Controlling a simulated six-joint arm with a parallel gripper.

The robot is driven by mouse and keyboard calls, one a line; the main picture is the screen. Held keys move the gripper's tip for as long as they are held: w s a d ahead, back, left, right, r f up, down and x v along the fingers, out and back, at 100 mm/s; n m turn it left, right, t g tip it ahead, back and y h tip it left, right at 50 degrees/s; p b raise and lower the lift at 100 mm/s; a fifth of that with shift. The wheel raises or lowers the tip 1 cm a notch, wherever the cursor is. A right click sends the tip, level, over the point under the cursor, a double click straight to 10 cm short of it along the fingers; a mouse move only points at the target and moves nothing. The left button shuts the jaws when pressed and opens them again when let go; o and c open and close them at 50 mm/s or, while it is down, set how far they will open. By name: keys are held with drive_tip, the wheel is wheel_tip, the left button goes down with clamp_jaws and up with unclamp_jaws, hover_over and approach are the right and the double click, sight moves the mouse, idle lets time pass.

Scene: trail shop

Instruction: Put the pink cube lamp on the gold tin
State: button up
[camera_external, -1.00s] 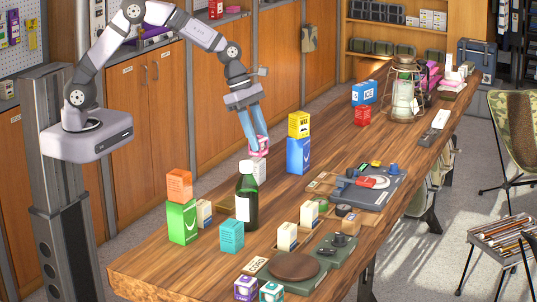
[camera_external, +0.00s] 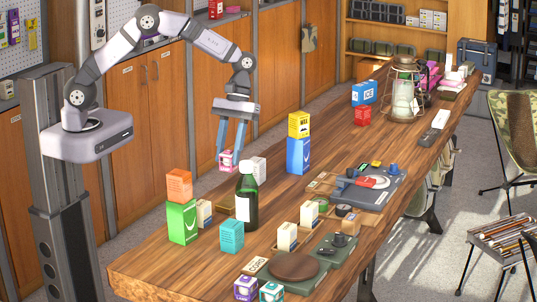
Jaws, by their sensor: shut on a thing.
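The pink cube lamp (camera_external: 226,161) is a small pink block with a pale face. My gripper (camera_external: 230,150) points down with its blue fingers shut on it and holds it in the air, above the left part of the table. A low gold-brown shape just left of the dark green bottle (camera_external: 247,197), probably the gold tin (camera_external: 227,210), is partly hidden by the bottle and the teal box (camera_external: 231,236). The lamp is above and apart from it.
A yellow box (camera_external: 299,125) sits on a blue box (camera_external: 298,155) farther right. An orange box (camera_external: 179,186) sits on a green box (camera_external: 181,222) at left. The wooden table (camera_external: 160,272) is clear at its front left.

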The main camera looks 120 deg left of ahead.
drive_tip(key=shift+f, duration=0.1)
drive_tip(key=p, duration=0.3)
hover_over(226, 205)
drive_tip(key=a, duration=0.2)
drive_tip(key=shift+a+f, duration=0.1)
drive_tip(key=shift+f, duration=4.8)
drive_tip(key=shift+f, duration=0.1)
drive_tip(key=o, duration=1.1)
drive_tip(key=shift+c, duration=0.2)
drive_tip(key=b+v, duration=0.4)
drive_tip(key=v, duration=0.8)
